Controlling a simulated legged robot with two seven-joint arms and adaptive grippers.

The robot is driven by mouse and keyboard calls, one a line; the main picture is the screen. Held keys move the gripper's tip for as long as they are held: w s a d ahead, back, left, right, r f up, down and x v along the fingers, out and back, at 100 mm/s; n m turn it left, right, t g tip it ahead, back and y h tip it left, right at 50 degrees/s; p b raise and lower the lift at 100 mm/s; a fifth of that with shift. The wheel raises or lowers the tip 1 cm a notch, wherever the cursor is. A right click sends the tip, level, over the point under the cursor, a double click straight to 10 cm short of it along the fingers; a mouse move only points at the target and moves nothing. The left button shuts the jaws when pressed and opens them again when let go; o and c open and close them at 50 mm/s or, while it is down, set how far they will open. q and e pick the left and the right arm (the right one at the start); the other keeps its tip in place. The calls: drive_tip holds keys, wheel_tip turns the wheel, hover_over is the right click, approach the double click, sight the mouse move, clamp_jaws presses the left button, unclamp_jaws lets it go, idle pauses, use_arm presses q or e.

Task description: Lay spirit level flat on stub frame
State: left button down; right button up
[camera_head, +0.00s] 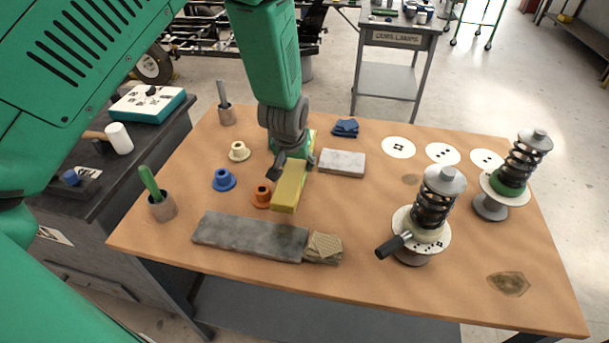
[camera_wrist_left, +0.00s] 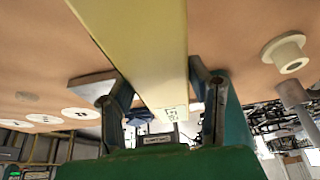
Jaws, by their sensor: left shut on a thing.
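The yellow spirit level (camera_head: 289,188) is held by my left gripper (camera_head: 284,168) above the table. In the left wrist view the level (camera_wrist_left: 150,50) runs between the two fingers, which press on its sides. In the head view its near end hangs close to a long grey slab (camera_head: 249,237), which looks like the stub frame; the level appears above and behind it, apart from it. My right gripper is out of view.
Orange (camera_head: 262,195) and blue (camera_head: 223,180) bushings stand behind the slab. A grey plate (camera_head: 342,162) lies farther back. Two spring assemblies (camera_head: 433,205) (camera_head: 517,165) stand at right. The table's front right is mostly clear.

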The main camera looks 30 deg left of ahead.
use_arm(q)
wheel_tip(320, 180, down, 4)
drive_tip(key=shift+r, duration=0.2)
drive_tip(key=shift+a+f, duration=0.15)
drive_tip(key=shift+f, duration=0.15)
drive_tip(key=c, duration=0.8)
unclamp_jaws()
